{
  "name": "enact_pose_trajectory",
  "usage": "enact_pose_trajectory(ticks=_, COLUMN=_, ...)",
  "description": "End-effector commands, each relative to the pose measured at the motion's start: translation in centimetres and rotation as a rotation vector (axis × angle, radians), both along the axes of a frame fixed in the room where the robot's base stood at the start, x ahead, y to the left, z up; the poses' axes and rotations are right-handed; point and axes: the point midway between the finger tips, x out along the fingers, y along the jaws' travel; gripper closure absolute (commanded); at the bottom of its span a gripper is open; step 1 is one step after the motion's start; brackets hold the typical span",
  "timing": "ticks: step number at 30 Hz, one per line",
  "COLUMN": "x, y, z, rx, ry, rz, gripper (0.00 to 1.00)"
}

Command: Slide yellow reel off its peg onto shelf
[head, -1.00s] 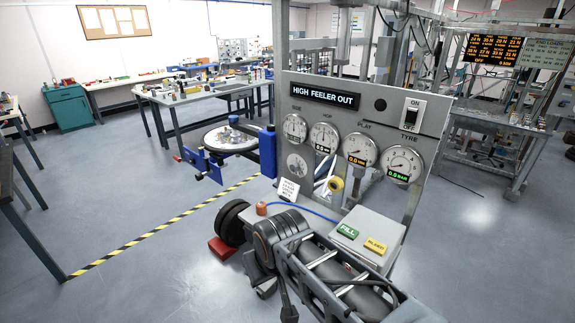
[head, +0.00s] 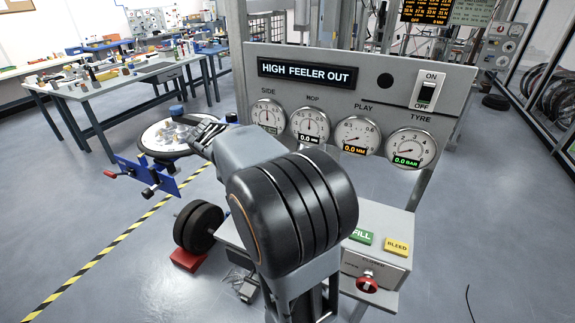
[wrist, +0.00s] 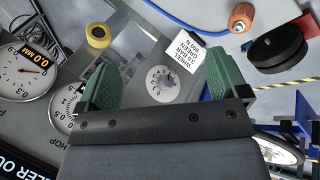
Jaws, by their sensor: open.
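The yellow reel (wrist: 98,36) shows in the wrist view at upper left, beyond the left finger and apart from it. In the head view my arm stands in front of the area below the gauges, and the reel does not show there. My gripper (wrist: 160,68) is open, with its two green pads wide apart. Between them, farther off, is a small round dial, with nothing held.
A white printed card (wrist: 184,52) stands beside the right finger. An orange knob (wrist: 242,17) and a black wheel (wrist: 280,52) lie at upper right. The gauge panel (head: 350,88) stands behind my arm. A box with FILL and BLEED buttons (head: 378,242) is at its right.

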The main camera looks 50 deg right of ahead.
Motion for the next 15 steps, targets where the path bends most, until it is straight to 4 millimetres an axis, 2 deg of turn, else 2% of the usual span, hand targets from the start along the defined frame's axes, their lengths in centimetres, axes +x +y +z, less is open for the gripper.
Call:
enact_pose_trajectory(ticks=1, x=0.7, y=-2.7, z=-0.9, rx=-0.056, ry=0.049, rz=-0.079, gripper=0.08)
enact_pose_trajectory(ticks=3, x=1.1, y=-6.0, z=-1.4, rx=-0.140, ry=0.102, rz=-0.176, gripper=0.08)
enact_pose_trajectory(ticks=6, x=1.5, y=-9.9, z=-2.2, rx=-0.249, ry=0.160, rz=-0.291, gripper=0.08)
enact_pose_trajectory(ticks=9, x=1.6, y=-12.8, z=-2.8, rx=-0.339, ry=0.202, rz=-0.374, gripper=0.08)
enact_pose_trajectory(ticks=15, x=1.3, y=-15.9, z=-3.7, rx=-0.441, ry=0.244, rz=-0.462, gripper=0.08)
